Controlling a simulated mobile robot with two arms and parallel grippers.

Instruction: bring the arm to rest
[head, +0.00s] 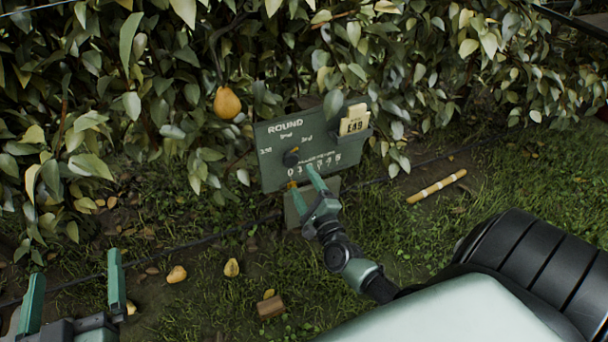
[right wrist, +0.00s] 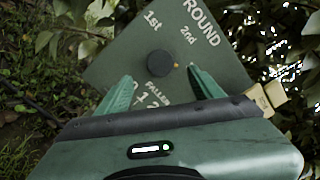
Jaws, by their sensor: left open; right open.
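My right gripper (head: 303,178) is open in front of the green ROUND board (head: 268,177), just below its dark round knob (head: 291,158). In the right wrist view the knob (right wrist: 160,64) shows beyond and between the open fingertips (right wrist: 159,77), with visible gaps and nothing held. A small orange mark sits at the knob's upper right in the head view, toward "3rd". Fingers partly cover the row of digits. My left gripper (head: 74,290) is open and empty at the lower left, above the grass, far from the board.
A ripe pear (head: 227,103) hangs left of the board. Leafy branches fill the back. A card holder with an E49 tag (head: 354,124) is on the board's right.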

